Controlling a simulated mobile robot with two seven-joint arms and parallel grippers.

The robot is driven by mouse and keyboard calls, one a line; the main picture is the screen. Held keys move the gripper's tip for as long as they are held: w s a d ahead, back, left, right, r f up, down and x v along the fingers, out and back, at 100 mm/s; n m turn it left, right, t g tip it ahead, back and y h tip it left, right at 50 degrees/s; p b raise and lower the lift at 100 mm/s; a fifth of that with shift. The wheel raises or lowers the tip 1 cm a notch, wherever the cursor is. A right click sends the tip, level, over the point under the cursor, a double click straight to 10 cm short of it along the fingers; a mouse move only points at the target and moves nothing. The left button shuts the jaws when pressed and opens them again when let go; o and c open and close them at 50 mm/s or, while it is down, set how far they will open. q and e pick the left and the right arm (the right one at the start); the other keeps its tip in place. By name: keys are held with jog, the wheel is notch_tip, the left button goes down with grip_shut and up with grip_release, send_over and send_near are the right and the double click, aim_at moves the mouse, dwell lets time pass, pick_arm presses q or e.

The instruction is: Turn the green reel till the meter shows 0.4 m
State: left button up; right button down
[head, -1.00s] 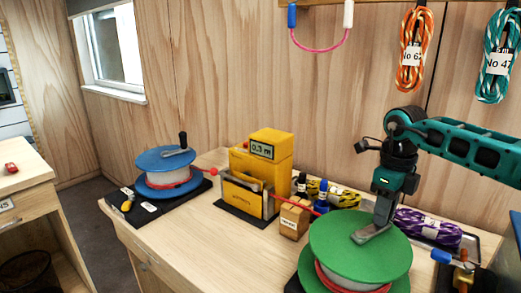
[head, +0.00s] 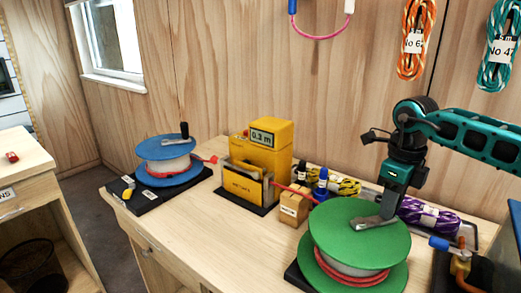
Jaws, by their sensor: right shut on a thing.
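The green reel (head: 340,235), wound with red cord (head: 350,279), stands on a dark base at the front right of the bench. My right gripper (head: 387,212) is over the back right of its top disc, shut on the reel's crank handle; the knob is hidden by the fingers. A grey crank arm (head: 370,223) shows beside it. The yellow meter (head: 270,150) stands at the bench's middle; its display (head: 262,137) appears to read 0.3 m. Red cord runs along the meter between the green reel and the blue reel (head: 166,152). My left gripper is not in view.
A purple rope bundle (head: 428,216) lies behind my right gripper. A blue-handled device (head: 462,255) is at the right. Coiled ropes hang on the wall.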

jog(key=shift+s, duration=0.15)
dwell(0.7)
jog(key=shift+s+d, duration=0.15)
jog(key=shift+s, duration=1.2)
dwell(0.5)
